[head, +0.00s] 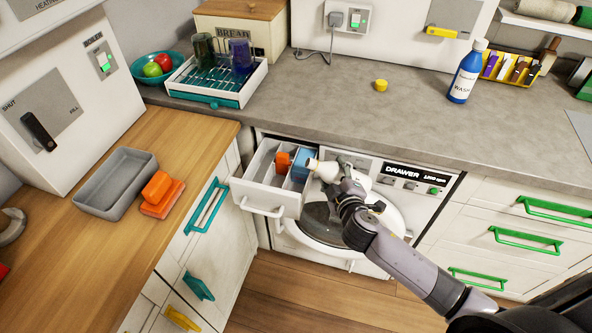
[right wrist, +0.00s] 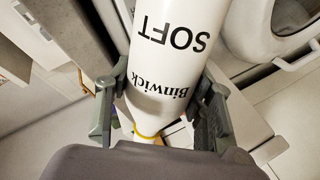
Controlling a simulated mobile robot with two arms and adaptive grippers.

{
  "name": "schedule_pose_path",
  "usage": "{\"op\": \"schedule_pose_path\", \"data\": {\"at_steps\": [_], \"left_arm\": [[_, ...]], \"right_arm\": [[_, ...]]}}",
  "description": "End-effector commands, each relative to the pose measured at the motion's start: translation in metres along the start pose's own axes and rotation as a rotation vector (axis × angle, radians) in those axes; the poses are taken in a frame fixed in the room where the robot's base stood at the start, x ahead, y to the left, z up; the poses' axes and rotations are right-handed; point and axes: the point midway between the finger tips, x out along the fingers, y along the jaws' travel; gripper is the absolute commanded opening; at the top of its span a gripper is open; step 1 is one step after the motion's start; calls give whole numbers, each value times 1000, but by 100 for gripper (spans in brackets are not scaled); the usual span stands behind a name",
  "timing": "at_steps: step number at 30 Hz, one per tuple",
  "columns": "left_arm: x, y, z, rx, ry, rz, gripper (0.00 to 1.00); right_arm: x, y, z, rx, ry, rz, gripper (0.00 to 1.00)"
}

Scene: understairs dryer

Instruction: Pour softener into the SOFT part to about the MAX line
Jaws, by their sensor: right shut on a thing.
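The white softener bottle (head: 335,168) is tilted almost on its side in the head view. Its narrow end points left, over the blue compartment (head: 301,165) of the open dispenser drawer (head: 270,196). My right gripper (head: 353,187) is shut on the bottle. In the right wrist view the fingers (right wrist: 160,105) stand on either side of the bottle (right wrist: 180,65), whose label reads SOFT and Binwick upside down. An orange part (head: 283,160) sits beside the blue one. The liquid level, MAX line and any stream cannot be made out. My left gripper is not in view.
The drawer juts from the washer front (head: 375,180) below the grey counter (head: 330,105). A small yellow cap (head: 381,85) and a blue WASH bottle (head: 465,76) stand on the counter. A grey tub (head: 112,186) and an orange item (head: 160,195) sit on the left wooden worktop.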

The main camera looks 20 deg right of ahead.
Motion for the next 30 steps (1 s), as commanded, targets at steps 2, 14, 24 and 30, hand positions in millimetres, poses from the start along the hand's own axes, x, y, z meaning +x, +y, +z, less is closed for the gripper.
{"op": "schedule_pose_path", "data": {"at_steps": [2, 14, 24, 30], "left_arm": [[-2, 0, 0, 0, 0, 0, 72], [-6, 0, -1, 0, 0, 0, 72], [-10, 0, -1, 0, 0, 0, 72], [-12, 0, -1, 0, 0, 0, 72]], "right_arm": [[0, 2, -1, -6, 0, 3, 6], [-1, 4, -1, -30, -9, 2, 6], [-2, 6, -2, -51, -18, 2, 6], [-2, 7, -2, -63, -22, 2, 6]]}}
